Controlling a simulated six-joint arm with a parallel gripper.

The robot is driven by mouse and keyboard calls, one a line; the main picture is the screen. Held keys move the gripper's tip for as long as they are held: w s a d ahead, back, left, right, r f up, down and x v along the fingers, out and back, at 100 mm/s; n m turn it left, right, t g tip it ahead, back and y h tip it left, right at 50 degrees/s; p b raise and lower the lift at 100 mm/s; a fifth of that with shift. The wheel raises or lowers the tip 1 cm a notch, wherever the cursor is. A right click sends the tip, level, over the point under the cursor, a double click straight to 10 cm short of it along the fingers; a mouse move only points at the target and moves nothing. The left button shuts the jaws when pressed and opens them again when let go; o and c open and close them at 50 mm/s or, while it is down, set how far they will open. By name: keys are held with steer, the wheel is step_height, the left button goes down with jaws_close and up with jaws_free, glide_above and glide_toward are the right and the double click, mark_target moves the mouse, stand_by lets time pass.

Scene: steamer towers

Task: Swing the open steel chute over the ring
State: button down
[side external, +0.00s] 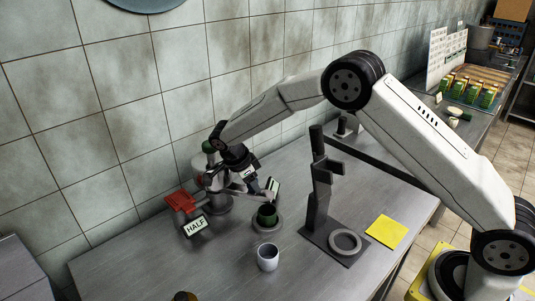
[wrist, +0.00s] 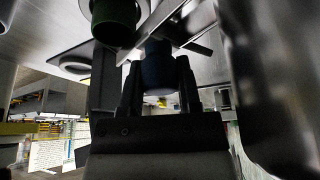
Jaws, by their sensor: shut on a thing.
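My gripper (side external: 262,188) is low over the left of the steel table, beside a grey post with a red tray (side external: 181,200) and a HALF sign (side external: 195,227). In the wrist view my gripper (wrist: 160,88) is shut on a dark rounded knob (wrist: 158,62). Steel strips (wrist: 160,18) cross above the knob; they may be the chute, but I cannot make out its full shape. A dark green cup (side external: 267,214) stands in a grey ring seat (side external: 266,229); a green cylinder also shows in the wrist view (wrist: 115,22). Another pale ring (side external: 345,242) lies on the dark stand's base.
The tall dark stand (side external: 320,185) rises right of my gripper. A yellow sheet (side external: 386,231) lies farther right. The tiled wall (side external: 110,90) is close behind. Bare table (side external: 150,262) lies at front left.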

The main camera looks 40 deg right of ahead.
steer(key=shift+s+a+m+g, duration=0.3)
steer(key=shift+s+a+m, duration=0.05)
steer(key=shift+a+m, duration=0.55)
steer(key=shift+c, duration=1.5)
jaws_free()
steer(key=shift+r, duration=0.15)
steer(key=v, duration=0.7)
steer(key=shift+r, duration=0.25)
